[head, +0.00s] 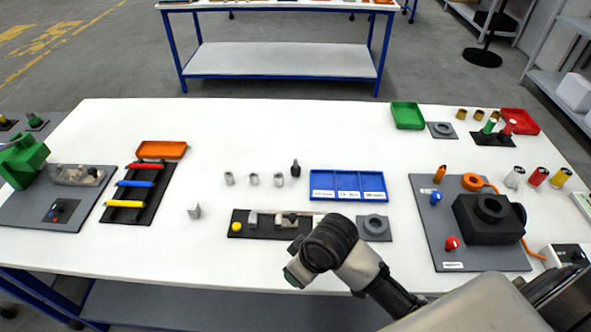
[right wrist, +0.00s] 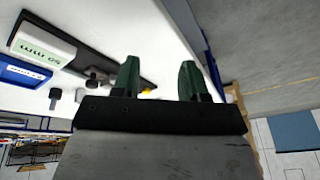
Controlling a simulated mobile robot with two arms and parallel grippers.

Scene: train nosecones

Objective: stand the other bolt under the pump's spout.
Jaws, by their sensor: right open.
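I cannot tell for certain which thing is the pump. A green block-shaped machine (head: 22,160) stands at the far left edge of the table. Three short grey pieces (head: 253,179) stand in a row mid-table, with a dark upright piece (head: 295,168) at their right; whether any is a bolt is too small to tell. My right gripper (right wrist: 158,78) is open and empty, its two green fingers apart over the table's front edge. In the head view its wrist hangs at the front, in front of the dark fixture strip (head: 265,234). My left gripper is out of view.
A blue labelled tray (head: 347,198) lies behind the strip. A grey plate (head: 468,253) with a black ring block (head: 491,222) is at right. A black rack (head: 125,216) of coloured bars and a small white block (head: 194,211) are at left. Table between them is clear.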

